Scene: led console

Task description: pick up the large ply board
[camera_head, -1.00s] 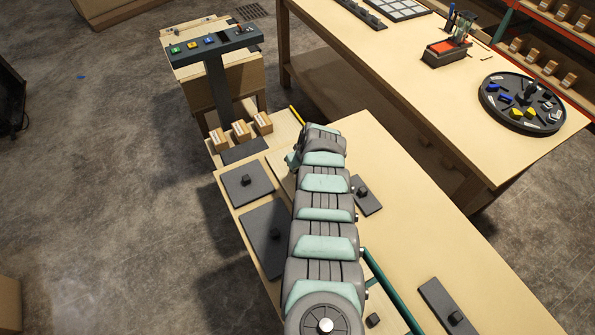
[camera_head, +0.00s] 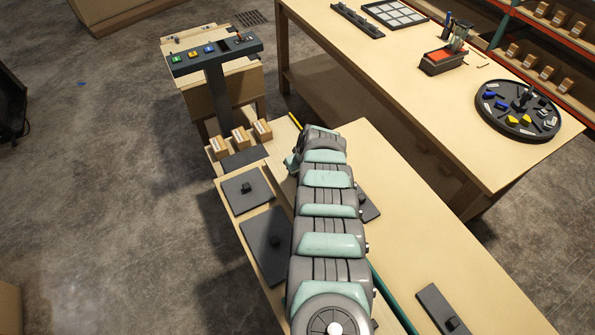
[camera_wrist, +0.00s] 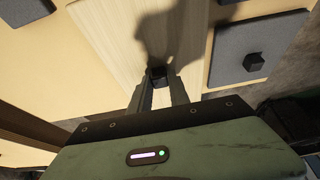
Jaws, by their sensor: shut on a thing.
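The large ply board (camera_wrist: 112,38) shows in the wrist view as a pale wood panel with visible grain. A small black knob (camera_wrist: 157,72) stands on it. My gripper (camera_wrist: 158,84) is shut on this knob, with one finger on each side. In the head view a strip of the pale board (camera_head: 284,178) shows left of my arm, and the arm hides the rest of it and my gripper. I cannot tell whether the board is clear of the surface beneath it.
A dark knobbed panel (camera_wrist: 238,65) lies right of the board in the wrist view. In the head view, dark panels (camera_head: 238,198) and small boxes (camera_head: 240,136) lie left of my arm. An LED console (camera_head: 218,48) stands beyond. The table right of my arm (camera_head: 425,230) is mostly bare.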

